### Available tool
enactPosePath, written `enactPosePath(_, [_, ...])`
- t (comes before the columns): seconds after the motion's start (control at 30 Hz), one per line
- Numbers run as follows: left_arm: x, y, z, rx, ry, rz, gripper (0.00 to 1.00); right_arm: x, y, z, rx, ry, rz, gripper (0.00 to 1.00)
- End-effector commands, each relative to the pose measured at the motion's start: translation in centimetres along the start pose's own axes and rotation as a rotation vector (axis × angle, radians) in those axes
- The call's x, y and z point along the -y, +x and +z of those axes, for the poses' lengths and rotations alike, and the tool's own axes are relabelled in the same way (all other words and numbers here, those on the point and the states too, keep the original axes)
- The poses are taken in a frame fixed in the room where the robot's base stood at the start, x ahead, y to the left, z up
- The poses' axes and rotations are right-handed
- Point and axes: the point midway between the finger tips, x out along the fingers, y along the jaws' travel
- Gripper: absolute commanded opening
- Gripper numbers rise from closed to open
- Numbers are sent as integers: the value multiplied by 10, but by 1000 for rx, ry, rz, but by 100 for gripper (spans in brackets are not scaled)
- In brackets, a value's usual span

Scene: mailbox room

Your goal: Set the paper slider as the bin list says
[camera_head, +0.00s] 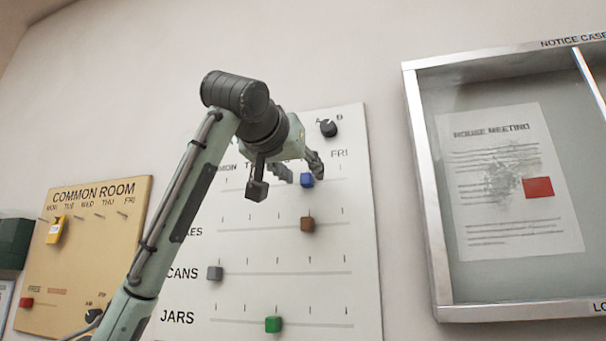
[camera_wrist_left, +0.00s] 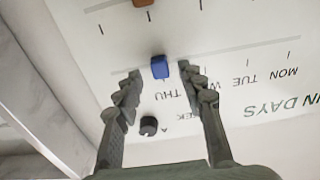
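The white bin days board (camera_head: 355,240) hangs on the wall, with rows of day marks and one slider per row. A blue slider (camera_head: 307,180) is on the top row, at the THU mark in the left wrist view (camera_wrist_left: 160,67). My arm hides that row's name, so I cannot tell if it is paper. My left gripper (camera_head: 300,170) is open at this row. In the left wrist view its fingers (camera_wrist_left: 159,72) stand either side of the blue slider, with gaps showing. My right gripper is not in view. No bin list is readable here.
Below are a brown slider (camera_head: 307,224), a grey one (camera_head: 215,273) on CANS and a green one (camera_head: 273,324) on JARS. A black A/B knob (camera_head: 328,128) is above. The common room board (camera_head: 130,200) is left; a metal-framed notice case (camera_head: 420,190) is right.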

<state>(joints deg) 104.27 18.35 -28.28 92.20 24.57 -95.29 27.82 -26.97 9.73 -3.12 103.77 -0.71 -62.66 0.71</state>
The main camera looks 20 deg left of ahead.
Motion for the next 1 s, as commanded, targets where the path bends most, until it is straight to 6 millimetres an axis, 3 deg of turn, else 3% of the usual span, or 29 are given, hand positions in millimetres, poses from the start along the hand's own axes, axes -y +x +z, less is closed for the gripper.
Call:
enactPosePath(0.3, [0, -68, -2, -6, 0, 1, 40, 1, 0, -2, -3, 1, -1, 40])
enactPosePath(0.5, [0, -96, -1, -4, -1, 1, 40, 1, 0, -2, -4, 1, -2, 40])
enactPosePath(1.0, [0, -103, 0, -1, -1, 0, 40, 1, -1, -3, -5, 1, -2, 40])
